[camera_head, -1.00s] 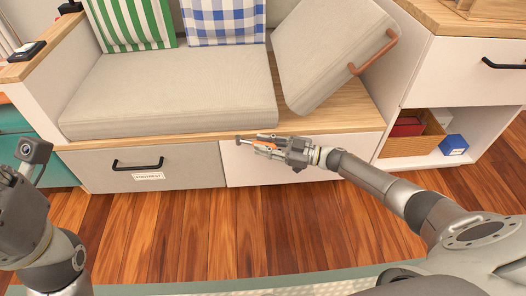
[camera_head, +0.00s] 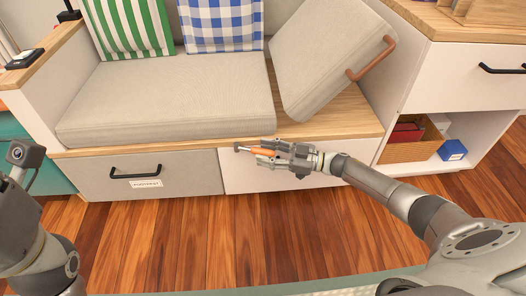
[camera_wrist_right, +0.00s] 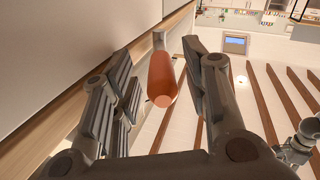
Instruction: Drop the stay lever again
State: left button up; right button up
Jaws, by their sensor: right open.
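The stay lever, with an orange grip (camera_head: 262,152) and a short grey end, sticks out at the front edge of the bench seat, above the white front panel. My right gripper (camera_head: 269,152) is at the lever with its fingers apart. In the right wrist view the orange grip (camera_wrist_right: 162,80) lies between the two open fingers, with visible gaps at the sides. I cannot tell whether any finger touches it. My left arm shows at the left edge, but its gripper fingers are not in view.
A grey seat cushion (camera_head: 170,100) lies flat on the bench. A second cushion (camera_head: 325,60) with a copper-coloured handle (camera_head: 372,62) stands tilted at the right. A grey drawer (camera_head: 150,178) is below. An open shelf holds a wicker basket (camera_head: 405,152) and a blue box (camera_head: 452,150).

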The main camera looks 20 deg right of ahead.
jog(key=v, duration=1)
jog(key=shift+d, duration=0.3)
jog(key=shift+s, duration=0.15)
